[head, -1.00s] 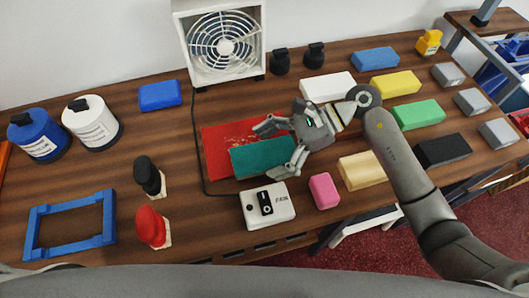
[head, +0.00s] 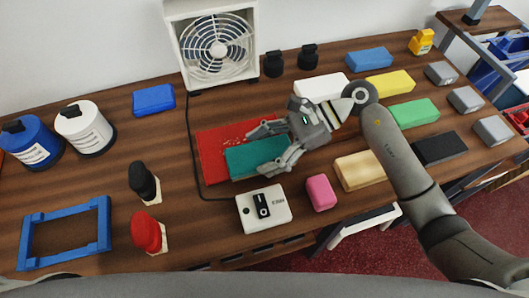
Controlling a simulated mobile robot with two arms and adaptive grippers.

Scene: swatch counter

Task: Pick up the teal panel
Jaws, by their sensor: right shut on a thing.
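The teal panel (head: 243,160) lies over the lower part of a red panel (head: 214,146) in the middle of the counter in the head view. My right gripper (head: 262,150) comes in from the right. Its fingers are shut on the teal panel, one along the far edge and one along the near edge. The gripper covers the panel's right end. I cannot tell whether the panel is clear of the red one beneath. My left gripper is not in view.
A white fan (head: 215,50) stands behind the panels. A white switch box (head: 264,208) with a dark cable and a pink block (head: 320,192) sit in front. Several coloured blocks lie right, under and around my right arm. A blue frame (head: 65,232) and stamps lie left.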

